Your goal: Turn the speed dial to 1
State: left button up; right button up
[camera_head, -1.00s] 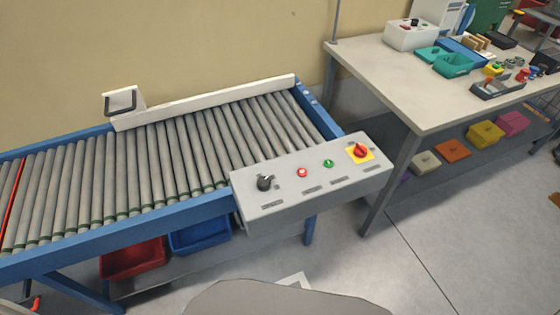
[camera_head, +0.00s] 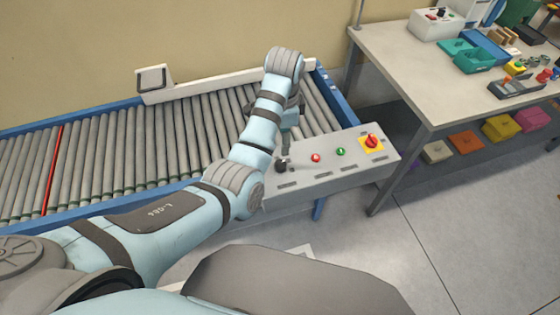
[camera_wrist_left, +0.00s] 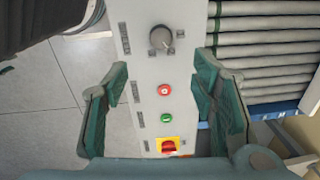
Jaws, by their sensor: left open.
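The speed dial is a black knob (camera_head: 282,165) at the left end of the grey control panel (camera_head: 330,172). In the left wrist view the dial (camera_wrist_left: 161,38) is at the top of the panel, grey-black with a pointer; its setting is too small to read. My left gripper (camera_head: 286,146) is above the panel near the dial, partly hidden by my arm. In the left wrist view its green fingers (camera_wrist_left: 158,85) are spread wide on either side of the panel, with nothing between them touching. My right gripper is not in view.
The panel also carries a red button (camera_head: 316,157), a green button (camera_head: 340,151) and a red switch on a yellow plate (camera_head: 371,142). The roller conveyor (camera_head: 150,145) lies behind and left. A workbench (camera_head: 400,62) with several items stands at right.

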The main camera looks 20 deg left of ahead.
aim_at(280, 164)
pick_arm(q)
jog(key=f, duration=0.4)
jog(key=f+b, duration=0.1)
jog(key=f, duration=0.3)
jog(key=f+b, duration=0.1)
jog(key=f, duration=0.4)
jog(key=shift+w+a, duration=0.3)
jog(key=shift+r, duration=0.1)
jog(key=c, duration=1.1)
jog(key=shift+c, duration=0.2)
